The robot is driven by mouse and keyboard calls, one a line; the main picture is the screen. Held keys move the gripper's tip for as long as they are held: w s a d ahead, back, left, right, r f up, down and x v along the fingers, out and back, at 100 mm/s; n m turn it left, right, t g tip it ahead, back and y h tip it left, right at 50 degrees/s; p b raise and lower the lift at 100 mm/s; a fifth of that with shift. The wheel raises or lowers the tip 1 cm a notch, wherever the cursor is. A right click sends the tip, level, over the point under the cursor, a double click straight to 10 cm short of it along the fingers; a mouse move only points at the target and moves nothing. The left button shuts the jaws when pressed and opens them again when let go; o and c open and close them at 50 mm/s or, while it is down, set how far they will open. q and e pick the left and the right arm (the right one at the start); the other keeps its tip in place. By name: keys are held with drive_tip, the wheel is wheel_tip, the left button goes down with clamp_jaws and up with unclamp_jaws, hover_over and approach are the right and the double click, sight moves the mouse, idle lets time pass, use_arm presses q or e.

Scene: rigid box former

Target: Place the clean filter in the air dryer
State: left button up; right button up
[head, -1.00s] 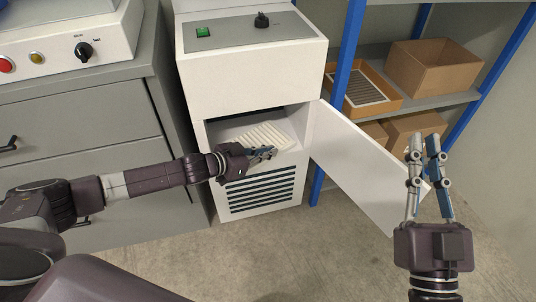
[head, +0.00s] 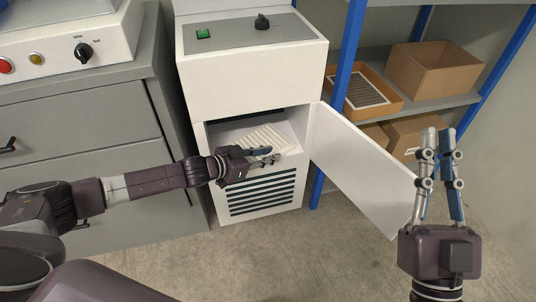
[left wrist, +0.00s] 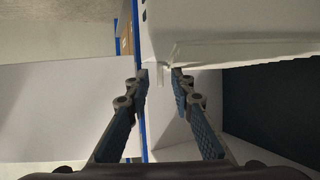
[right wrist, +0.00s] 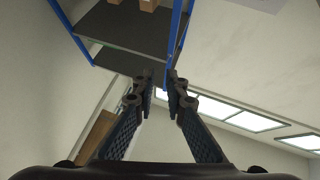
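The white pleated clean filter (head: 264,138) lies tilted in the open compartment of the air dryer (head: 252,75), with its front edge near the opening. My left gripper (head: 270,155) is at its front edge. In the left wrist view the left gripper's fingers (left wrist: 161,75) stand apart, and a small pale piece shows beyond the gap; whether it touches the filter cannot be told. The dryer door (head: 362,170) is swung open to the right. My right gripper (head: 440,140) is raised right of the door, empty, its fingers slightly apart.
A shelf with blue posts (head: 349,50) stands right of the dryer. It holds an orange-brown tray (head: 393,103) with a grey striped filter (head: 366,89), and cardboard boxes (head: 432,72). A grey cabinet (head: 85,120) stands at left. The floor in front (head: 300,250) is clear.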

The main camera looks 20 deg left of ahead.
use_arm(q)
drive_tip(key=shift+r, duration=0.1)
